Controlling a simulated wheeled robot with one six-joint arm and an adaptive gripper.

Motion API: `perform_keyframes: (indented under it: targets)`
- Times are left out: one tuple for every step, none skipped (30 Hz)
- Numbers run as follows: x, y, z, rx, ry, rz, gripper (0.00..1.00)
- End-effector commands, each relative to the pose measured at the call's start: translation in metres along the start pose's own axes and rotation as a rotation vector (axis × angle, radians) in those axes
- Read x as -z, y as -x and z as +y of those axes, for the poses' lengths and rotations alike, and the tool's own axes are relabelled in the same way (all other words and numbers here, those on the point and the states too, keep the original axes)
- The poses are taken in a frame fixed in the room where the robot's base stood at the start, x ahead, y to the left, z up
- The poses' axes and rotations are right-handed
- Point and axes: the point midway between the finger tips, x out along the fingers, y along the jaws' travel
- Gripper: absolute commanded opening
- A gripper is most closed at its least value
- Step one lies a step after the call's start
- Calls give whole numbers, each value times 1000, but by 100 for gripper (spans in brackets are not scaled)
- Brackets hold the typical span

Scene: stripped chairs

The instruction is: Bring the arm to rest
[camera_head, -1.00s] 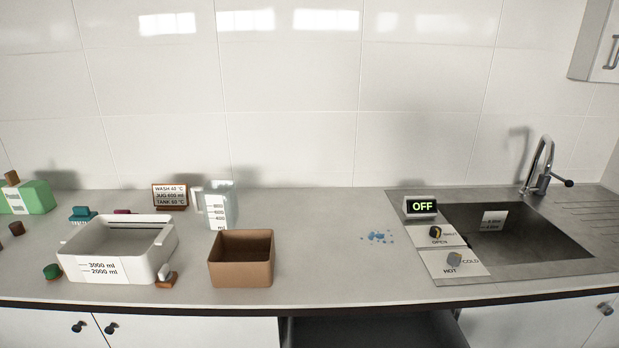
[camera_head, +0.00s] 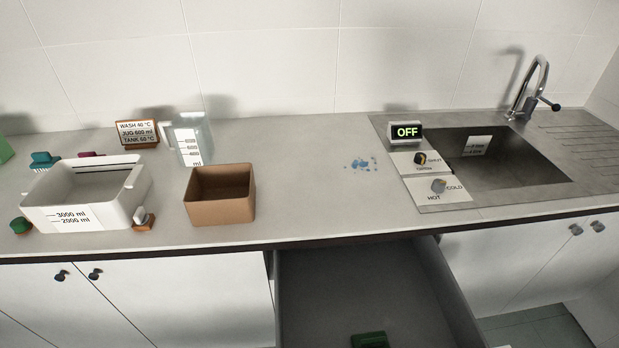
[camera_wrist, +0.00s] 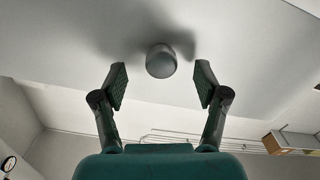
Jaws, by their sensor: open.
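My gripper (camera_wrist: 160,84) shows in the wrist view with its two dark green fingers spread apart and nothing between them. A round grey knob or fitting (camera_wrist: 161,61) on a pale surface appears beyond the fingertips, in line with the gap; I cannot tell how far off it is. In the head view no fingers of my gripper show. A dark green piece (camera_head: 370,340) is at the bottom edge over the open drawer; I cannot tell what it is.
An open grey drawer (camera_head: 345,290) juts out below the counter (camera_head: 300,150). On the counter stand a white tub (camera_head: 128,200), a brown box (camera_head: 222,208), a clear jug (camera_head: 190,145) and a sign (camera_head: 137,132). Blue bits (camera_head: 361,164) lie left of the sink (camera_head: 515,170), whose display (camera_head: 406,132) reads OFF.

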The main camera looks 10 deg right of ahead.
Motion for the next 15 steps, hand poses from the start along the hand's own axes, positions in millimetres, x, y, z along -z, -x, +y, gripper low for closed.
perform_keyframes:
  targets:
    - [1, 4, 0, 2, -5, -6, 73]
    - [2, 6, 1, 3, -9, -9, 73]
    - [3, 10, 1, 4, -15, -15, 73]
    - [4, 12, 1, 6, -19, -19, 73]
    - [5, 15, 2, 7, -24, -23, 73]
    - [7, 19, 2, 9, -33, -29, 73]
    - [8, 23, 3, 10, -39, -34, 73]
    - [9, 27, 3, 12, -45, -41, 73]
    - [12, 31, 4, 14, -55, -47, 73]
    - [14, 36, 5, 16, -63, -55, 73]
    - [16, 40, 6, 17, -70, -62, 73]
    - [19, 47, 7, 20, -84, -73, 73]
    - [22, 52, 7, 22, -93, -83, 73]
    - [25, 58, 8, 24, -105, -92, 73]
    - [30, 67, 10, 27, -121, -107, 73]
